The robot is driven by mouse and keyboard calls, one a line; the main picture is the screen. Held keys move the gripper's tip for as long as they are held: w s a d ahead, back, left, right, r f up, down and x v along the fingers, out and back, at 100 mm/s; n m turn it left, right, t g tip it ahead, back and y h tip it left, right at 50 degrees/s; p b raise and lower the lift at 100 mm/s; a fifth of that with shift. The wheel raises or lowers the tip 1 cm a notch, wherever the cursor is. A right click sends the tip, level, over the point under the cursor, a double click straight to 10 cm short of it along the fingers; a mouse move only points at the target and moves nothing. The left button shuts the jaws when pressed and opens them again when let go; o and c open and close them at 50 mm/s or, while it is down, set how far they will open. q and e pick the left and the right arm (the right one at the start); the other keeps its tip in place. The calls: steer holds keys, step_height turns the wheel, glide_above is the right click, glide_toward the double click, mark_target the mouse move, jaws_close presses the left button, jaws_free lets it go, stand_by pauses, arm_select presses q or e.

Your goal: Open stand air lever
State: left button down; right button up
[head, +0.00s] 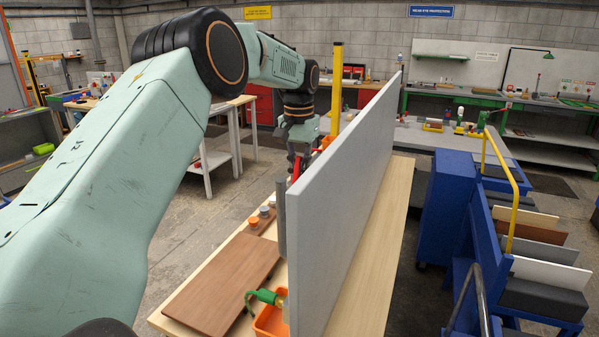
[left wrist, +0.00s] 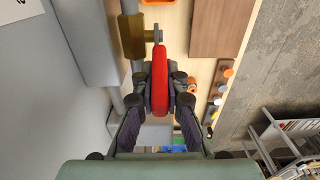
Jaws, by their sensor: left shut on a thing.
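The red lever (left wrist: 160,85) runs between the fingers of my left gripper (left wrist: 160,100) in the left wrist view. The gripper is shut on it. A brass-coloured fitting (left wrist: 132,36) with a small metal stem sits just beyond the lever's far end. In the head view my left gripper (head: 298,158) is beside the near face of a tall grey board (head: 345,200), with a bit of the red lever (head: 296,170) showing. The board stands upright on a wooden table (head: 385,250). A grey post (head: 281,220) stands close to it. My right gripper is not in view.
A brown board (head: 225,285) lies flat on the table. An orange bin (head: 268,322) with a green-handled tool (head: 262,297) is at the table's front. Small orange and grey pieces (head: 254,221) sit in a row. A blue rack (head: 450,210) with boards stands at right.

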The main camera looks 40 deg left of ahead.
arm_select(q)
steer(key=c, duration=1.4)
jaws_free()
steer(key=shift+s+r, duration=0.1)
steer(key=shift+o, duration=0.2)
step_height(320, 180, up, 10)
steer(key=shift+s+r, duration=0.1)
steer(key=shift+r, duration=0.9)
steer(key=shift+s+d, duration=0.1)
steer(key=shift+c, duration=0.3)
